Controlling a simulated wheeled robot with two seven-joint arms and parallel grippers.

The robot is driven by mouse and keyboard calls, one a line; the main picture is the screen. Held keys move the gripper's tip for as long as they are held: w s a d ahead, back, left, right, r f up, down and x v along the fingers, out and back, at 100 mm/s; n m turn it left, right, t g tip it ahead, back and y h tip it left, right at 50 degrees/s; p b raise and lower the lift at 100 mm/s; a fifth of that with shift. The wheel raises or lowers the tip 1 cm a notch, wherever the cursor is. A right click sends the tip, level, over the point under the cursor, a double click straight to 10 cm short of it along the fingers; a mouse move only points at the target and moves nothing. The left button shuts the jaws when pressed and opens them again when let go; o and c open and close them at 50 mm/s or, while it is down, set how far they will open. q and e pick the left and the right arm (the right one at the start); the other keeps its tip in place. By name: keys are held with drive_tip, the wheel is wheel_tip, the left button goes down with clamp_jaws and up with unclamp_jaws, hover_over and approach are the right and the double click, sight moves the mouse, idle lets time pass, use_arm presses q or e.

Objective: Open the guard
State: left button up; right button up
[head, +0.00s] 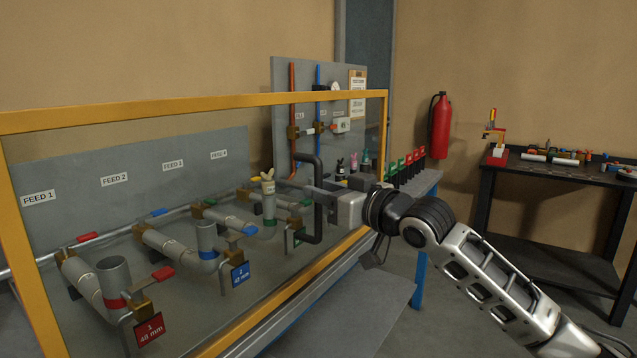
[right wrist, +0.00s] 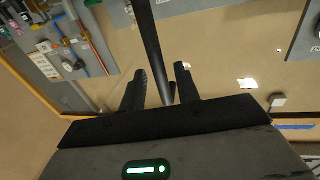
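The guard is a clear panel in a yellow frame (head: 190,103), standing in front of the pipework in the head view. It looks closed. Its dark upright bar handle (head: 317,165) is near its right end. My right gripper (head: 322,192) is at this handle. In the right wrist view, the handle bar (right wrist: 151,40) runs between the two fingers of my right gripper (right wrist: 160,88). The fingers stand apart with gaps visible beside the bar, so the gripper is open around it. My left gripper is not in view.
Behind the guard are pipes with coloured valve levers and number tags, including a blue tag (head: 240,274) and a red tag (head: 149,329). A grey shelf (head: 350,308) lies below.

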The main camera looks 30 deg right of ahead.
drive_tip(key=shift+w+a, duration=0.2)
drive_tip(key=shift+w, duration=0.75)
clamp_jaws()
